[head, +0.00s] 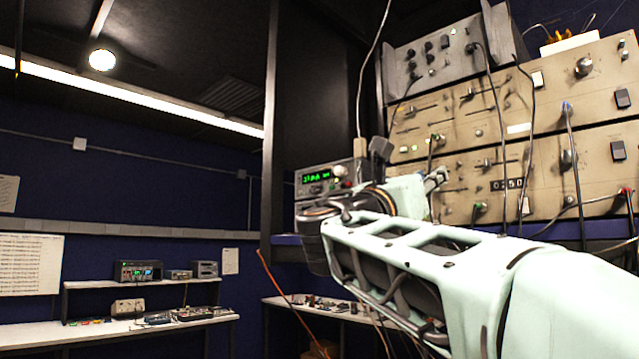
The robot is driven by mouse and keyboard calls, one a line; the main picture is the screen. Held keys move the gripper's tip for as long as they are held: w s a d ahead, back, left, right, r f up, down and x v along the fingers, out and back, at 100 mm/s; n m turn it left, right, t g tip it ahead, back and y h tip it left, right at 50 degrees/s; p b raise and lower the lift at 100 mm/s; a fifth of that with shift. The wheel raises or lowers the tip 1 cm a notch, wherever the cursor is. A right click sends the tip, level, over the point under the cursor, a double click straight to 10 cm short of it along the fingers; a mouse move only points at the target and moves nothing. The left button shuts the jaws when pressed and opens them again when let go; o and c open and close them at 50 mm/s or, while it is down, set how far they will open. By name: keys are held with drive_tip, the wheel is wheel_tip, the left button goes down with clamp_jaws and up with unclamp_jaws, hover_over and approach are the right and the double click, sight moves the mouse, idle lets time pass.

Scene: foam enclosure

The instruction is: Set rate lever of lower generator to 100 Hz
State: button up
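The lower generator (545,180) is a beige panel on the right, with sliders, knobs, plugged cables and a small counter (507,184) that seems to read 0250. A slider lever (486,163) shows on its upper left part. I cannot tell which lever is the rate lever, and the scale markings are too small to read. My gripper (438,179) is in front of the left end of this panel, its tip towards the panel. My arm hides the panel's lower left. Contact and finger opening cannot be made out.
A similar upper generator (545,88) sits directly above, with a grey unit (440,52) on top. Cables hang across both panels. Benches (150,326) with instruments are far left.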

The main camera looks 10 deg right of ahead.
drive_tip(key=shift+w+d+r, duration=0.25)
drive_tip(key=shift+w+d, duration=0.1)
drive_tip(key=shift+d, duration=0.15)
clamp_jaws()
